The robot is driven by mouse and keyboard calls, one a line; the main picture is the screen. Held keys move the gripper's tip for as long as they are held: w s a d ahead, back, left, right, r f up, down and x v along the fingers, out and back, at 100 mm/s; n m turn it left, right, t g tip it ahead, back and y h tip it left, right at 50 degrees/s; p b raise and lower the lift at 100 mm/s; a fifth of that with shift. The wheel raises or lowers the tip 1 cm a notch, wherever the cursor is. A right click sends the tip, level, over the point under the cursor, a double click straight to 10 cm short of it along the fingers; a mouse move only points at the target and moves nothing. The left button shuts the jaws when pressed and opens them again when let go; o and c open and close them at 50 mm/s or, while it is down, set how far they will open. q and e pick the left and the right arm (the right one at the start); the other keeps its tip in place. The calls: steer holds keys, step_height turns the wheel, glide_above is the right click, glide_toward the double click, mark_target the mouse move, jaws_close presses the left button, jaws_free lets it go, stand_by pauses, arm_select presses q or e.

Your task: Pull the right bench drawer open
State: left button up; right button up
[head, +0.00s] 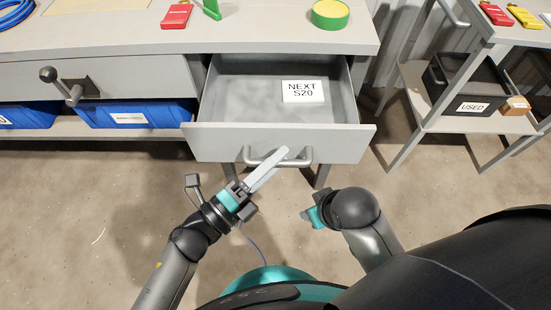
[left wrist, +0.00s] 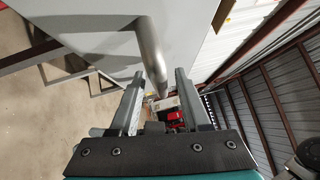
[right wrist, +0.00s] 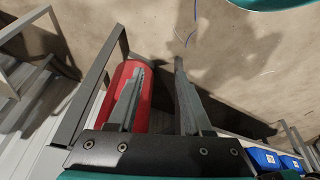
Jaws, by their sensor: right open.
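The right bench drawer (head: 340,143) is pulled out, its inside visible from above with a white card reading "NEXT S20" (head: 303,91) in it. Its bar handle (head: 302,160) is on the grey front. My left gripper (head: 279,158) reaches across the handle. In the left wrist view the handle bar (left wrist: 150,50) runs between the two fingers (left wrist: 160,82), which stand apart with a little room on each side. My right gripper (head: 312,217) is away from the drawer, lower right of the handle. Its fingers (right wrist: 160,75) are apart and empty.
Blue bins (head: 140,114) sit on the shelf below. A rack at right holds a black bin labelled "USED" (head: 450,98). The floor before the drawer is clear.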

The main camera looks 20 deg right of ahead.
stand_by(0.4)
arm_select(q)
steer(key=shift+s+a+f, duration=0.1)
steer(key=shift+s+a, duration=0.15)
steer(key=shift+a, duration=0.15)
steer(key=p+v, duration=0.2)
steer(key=v, duration=1.2)
steer(key=shift+a, duration=0.2)
arm_select(e)
steer(key=shift+g, duration=0.4)
steer(key=f, duration=0.2)
steer(key=s+f, duration=0.1)
steer(key=f, duration=0.1)
steer(key=shift+s+f, duration=0.1)
steer(key=shift+f, duration=0.1)
arm_select(q)
steer(key=shift+s, duration=0.1)
